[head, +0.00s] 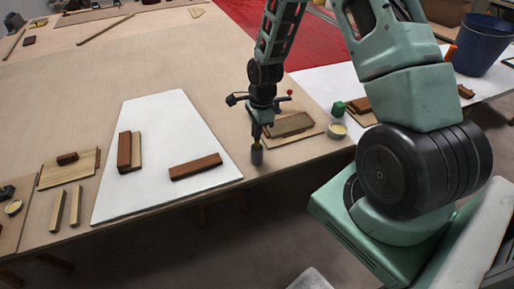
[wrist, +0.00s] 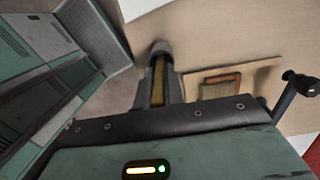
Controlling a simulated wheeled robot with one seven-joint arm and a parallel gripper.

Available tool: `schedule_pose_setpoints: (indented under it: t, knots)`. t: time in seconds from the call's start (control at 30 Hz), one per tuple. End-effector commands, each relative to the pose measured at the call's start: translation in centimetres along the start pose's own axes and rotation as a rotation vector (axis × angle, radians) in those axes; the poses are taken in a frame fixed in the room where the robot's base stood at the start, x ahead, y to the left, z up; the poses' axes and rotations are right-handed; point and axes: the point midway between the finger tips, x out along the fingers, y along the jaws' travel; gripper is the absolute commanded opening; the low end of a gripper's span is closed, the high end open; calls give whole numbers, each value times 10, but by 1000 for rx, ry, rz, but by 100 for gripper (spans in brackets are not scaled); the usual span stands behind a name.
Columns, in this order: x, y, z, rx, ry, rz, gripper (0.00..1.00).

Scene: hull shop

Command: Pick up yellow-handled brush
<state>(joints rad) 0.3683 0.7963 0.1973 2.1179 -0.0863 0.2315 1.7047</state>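The yellow-handled brush shows in the wrist view as a yellow handle (wrist: 158,82) between my gripper's two dark fingers, with a rounded grey end (wrist: 160,47) beyond them. In the head view my gripper (head: 258,138) points down near the table's front edge, right of the white sheet. The brush's grey end (head: 257,156) hangs upright below the fingers. The fingers are closed around the handle and hide most of it. I cannot tell whether the grey end touches the table.
A wooden board with brown blocks (head: 290,125) lies just right of my gripper. The white sheet (head: 150,195) holds brown blocks (head: 195,166). A blue bucket (head: 482,45) stands at the far right.

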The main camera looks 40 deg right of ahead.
Motion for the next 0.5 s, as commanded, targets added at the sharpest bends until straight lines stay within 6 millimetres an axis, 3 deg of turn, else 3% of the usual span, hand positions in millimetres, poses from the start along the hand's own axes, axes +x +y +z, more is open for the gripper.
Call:
schedule_pose_setpoints:
  t: [0.5]
  knots:
    - [-6,-1,1,0,0,-2,0]
